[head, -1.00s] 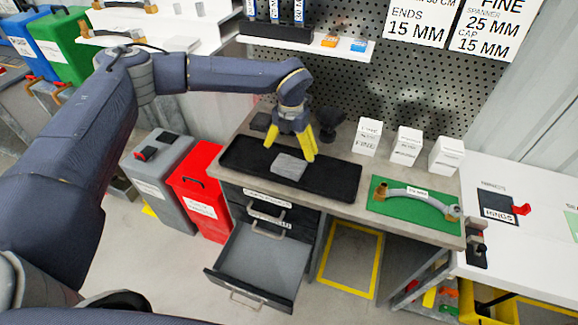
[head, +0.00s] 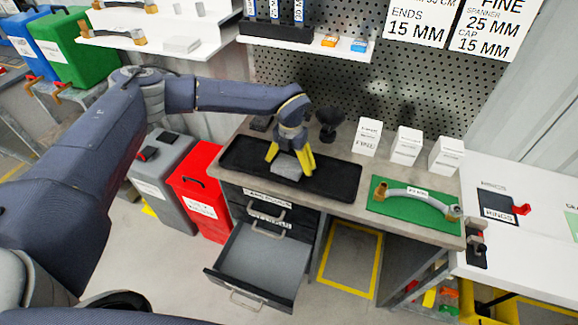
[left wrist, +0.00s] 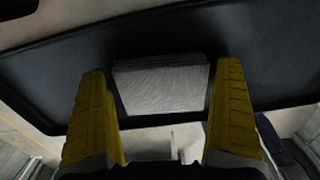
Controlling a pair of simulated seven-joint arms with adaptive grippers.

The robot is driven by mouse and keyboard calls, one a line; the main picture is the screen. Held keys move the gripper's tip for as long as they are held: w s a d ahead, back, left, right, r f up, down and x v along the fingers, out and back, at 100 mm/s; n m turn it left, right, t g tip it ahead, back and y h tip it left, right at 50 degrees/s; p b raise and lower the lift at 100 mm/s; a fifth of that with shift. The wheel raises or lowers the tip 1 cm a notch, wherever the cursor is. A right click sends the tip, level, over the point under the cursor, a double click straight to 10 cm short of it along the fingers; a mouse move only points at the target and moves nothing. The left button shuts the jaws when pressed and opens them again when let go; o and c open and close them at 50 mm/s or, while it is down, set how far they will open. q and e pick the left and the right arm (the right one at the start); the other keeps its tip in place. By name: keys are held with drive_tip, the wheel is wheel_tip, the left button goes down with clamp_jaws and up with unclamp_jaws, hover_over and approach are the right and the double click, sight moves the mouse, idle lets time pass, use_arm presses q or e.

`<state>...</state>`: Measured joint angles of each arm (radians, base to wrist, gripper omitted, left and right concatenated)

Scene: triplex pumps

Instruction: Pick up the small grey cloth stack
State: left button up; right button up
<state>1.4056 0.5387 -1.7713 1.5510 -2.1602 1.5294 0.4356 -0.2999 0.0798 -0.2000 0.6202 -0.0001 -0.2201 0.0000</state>
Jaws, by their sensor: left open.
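The small grey cloth stack (head: 287,167) lies on the black tray (head: 335,183) on the workbench. It also shows in the left wrist view (left wrist: 161,85), between the two yellow fingers and a little beyond their tips. My left gripper (head: 290,165) is open, low over the tray, with its yellow fingers on either side of the stack. In the left wrist view the left gripper (left wrist: 160,78) has a gap on each side of the cloth. Whether the fingers touch the tray, I cannot tell. My right gripper is not in view.
Right of the tray are a green mat (head: 388,208) with a hose and several white boxes (head: 406,145). A black funnel-like item (head: 329,122) stands behind the tray. Below, a drawer (head: 262,260) is open and looks empty. Red (head: 203,200) and grey bins stand left.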

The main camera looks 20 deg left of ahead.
use_arm(q)
drive_tip(key=c, duration=1)
drive_tip(key=shift+o, duration=0.2)
drive_tip(key=shift+r, duration=0.15)
